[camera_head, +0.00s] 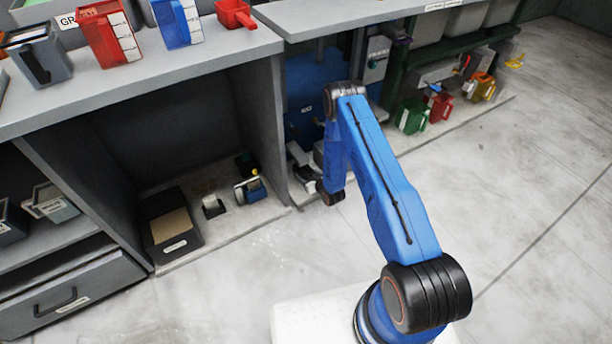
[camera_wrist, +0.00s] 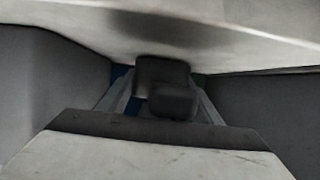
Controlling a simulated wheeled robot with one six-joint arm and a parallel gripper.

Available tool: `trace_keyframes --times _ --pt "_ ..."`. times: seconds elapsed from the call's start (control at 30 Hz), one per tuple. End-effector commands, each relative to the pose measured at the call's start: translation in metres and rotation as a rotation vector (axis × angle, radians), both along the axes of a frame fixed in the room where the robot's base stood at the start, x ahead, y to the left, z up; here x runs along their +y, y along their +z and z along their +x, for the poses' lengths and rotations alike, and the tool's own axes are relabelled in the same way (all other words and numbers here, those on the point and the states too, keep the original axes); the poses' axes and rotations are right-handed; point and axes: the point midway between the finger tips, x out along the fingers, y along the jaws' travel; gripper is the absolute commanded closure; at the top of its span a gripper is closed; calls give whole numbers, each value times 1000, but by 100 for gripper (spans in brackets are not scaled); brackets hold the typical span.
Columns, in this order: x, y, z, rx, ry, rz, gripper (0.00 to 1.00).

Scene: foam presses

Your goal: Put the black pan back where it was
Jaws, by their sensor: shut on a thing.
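My gripper (camera_head: 304,172) is low in front of the bay under the right counter, beside the grey divider panel. In the wrist view my gripper (camera_wrist: 160,104) has its two pale fingers on either side of a dark, blocky piece. This piece looks like part of the black pan (camera_wrist: 163,78), and the fingers are shut on it. The rest of the pan is hidden, and I cannot make out its outline in the head view. A pale surface fills the top of the wrist view close by, with dark grey walls at both sides.
A black bin (camera_head: 171,222) and small devices (camera_head: 249,190) stand in the open bay on the left. Red (camera_head: 108,35) and blue (camera_head: 178,22) containers and a red pan (camera_head: 235,14) are on the counter. Green (camera_head: 412,116) and orange (camera_head: 479,87) jugs stand at right. The right floor is clear.

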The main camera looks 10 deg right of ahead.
Motion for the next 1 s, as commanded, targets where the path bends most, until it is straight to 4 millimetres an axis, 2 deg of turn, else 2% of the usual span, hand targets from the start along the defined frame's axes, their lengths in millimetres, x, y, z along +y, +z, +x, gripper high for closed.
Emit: trace_keyframes --times 0.13,0.17,0.2,0.23,0.63,0.77,1.0 --pt "0 -3 0 0 0 0 66" --pt "0 -2 0 0 0 0 34" --pt "0 -2 0 0 0 0 24" --pt "0 -2 0 0 0 0 22" --pt "-1 2 -4 1 0 1 22" --pt "-7 9 -19 1 -1 0 22" --pt "-20 26 -60 2 -1 0 22"
